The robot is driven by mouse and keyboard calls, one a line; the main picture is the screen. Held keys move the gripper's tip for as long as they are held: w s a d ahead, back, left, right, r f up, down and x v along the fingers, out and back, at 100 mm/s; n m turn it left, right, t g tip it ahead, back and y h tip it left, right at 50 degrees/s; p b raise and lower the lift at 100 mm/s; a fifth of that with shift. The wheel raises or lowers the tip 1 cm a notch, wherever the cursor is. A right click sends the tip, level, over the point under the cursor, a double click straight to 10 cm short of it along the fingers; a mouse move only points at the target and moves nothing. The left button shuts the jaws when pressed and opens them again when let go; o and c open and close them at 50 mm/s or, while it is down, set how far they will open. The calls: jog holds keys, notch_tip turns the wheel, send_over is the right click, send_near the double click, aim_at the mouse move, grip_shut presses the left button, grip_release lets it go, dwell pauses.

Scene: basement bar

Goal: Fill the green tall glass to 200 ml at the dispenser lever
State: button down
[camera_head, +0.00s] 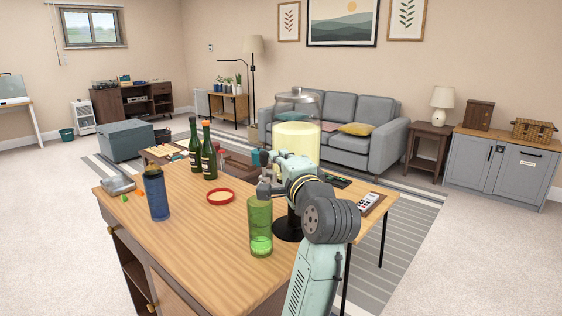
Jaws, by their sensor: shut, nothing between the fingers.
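The green tall glass (260,226) stands upright near the front right of the wooden counter (185,245). I cannot tell its liquid level. The drink dispenser (296,135), a clear domed tank of pale yellow liquid on a black round base, stands just behind it to the right. My arm crosses in front of the dispenser's lower part, and I cannot make out the lever. My gripper (264,188) is shut and empty, just above and behind the glass at the dispenser's front left. Whether it touches the lever is hidden.
A blue tumbler (156,193) stands at the counter's left, near a grey object (118,185). Two dark green bottles (208,152) stand at the back. A red-rimmed round lid (220,196) lies left of the glass. The counter's front left is clear.

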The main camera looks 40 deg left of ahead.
aim_at(264, 156)
jog(key=shift+s, duration=0.15)
jog(key=s+n+y+b, duration=0.1)
jog(key=n, duration=0.1)
jog(key=n+y+b, duration=0.1)
jog(key=n+b, duration=0.1)
jog(key=s+n+y+b, duration=0.1)
jog(key=n+b, duration=0.1)
jog(key=shift+s+a, duration=0.15)
jog(key=shift+s, duration=0.55)
dwell(1.0)
